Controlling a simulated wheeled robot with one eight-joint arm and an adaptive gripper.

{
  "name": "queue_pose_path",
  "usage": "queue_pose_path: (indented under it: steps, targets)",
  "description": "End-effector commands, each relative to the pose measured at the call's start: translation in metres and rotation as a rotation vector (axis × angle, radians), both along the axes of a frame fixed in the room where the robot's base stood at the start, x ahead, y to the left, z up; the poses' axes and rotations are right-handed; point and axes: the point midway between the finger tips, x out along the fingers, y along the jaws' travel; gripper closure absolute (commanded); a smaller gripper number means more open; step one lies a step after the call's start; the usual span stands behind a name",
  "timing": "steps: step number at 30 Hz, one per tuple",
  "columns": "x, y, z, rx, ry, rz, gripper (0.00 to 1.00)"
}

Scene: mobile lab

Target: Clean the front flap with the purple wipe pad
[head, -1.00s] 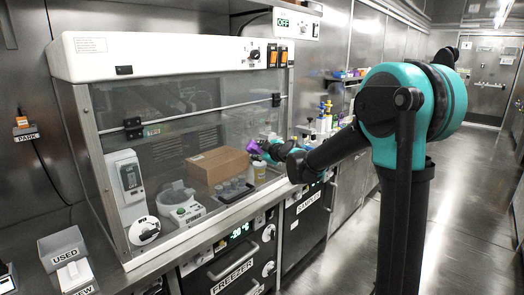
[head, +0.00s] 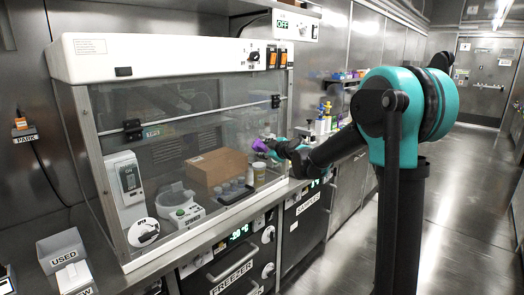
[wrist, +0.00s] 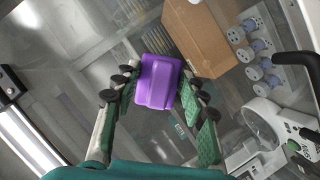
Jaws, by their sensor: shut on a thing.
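The purple wipe pad (wrist: 159,82) is between the two green-padded fingers of my gripper (wrist: 157,108) in the wrist view, and the gripper is shut on it. In the head view the purple pad (head: 260,145) shows at the tip of my gripper (head: 269,147), near the right part of the cabinet's front. The front flap (head: 190,125) is a clear pane across the front of the white-topped cabinet, with a metal bar and black fittings. I cannot tell whether the pad touches the flap.
Behind the pane are a cardboard box (head: 217,166), a small centrifuge (head: 180,208) and several vials. A USED bin (head: 62,250) stands at the lower left. Bottles (head: 322,122) stand on the counter to the right. The aisle floor (head: 465,190) is clear.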

Motion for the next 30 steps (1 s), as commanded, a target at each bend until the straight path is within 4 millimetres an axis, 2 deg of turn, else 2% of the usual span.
queue_pose_path:
  steps: [5, 14, 15, 18, 30]
  targets:
    - [-0.003, 0.005, 0.0, -0.001, 0.0, 0.002, 0.85]
    - [-0.022, 0.023, 0.0, 0.0, 0.0, 0.004, 0.85]
    - [-0.024, 0.025, 0.0, 0.0, 0.0, 0.004, 0.89]
    - [-0.028, 0.029, 0.0, 0.0, 0.001, 0.004, 0.89]
    - [-0.03, 0.03, 0.0, 0.001, 0.001, 0.004, 0.89]
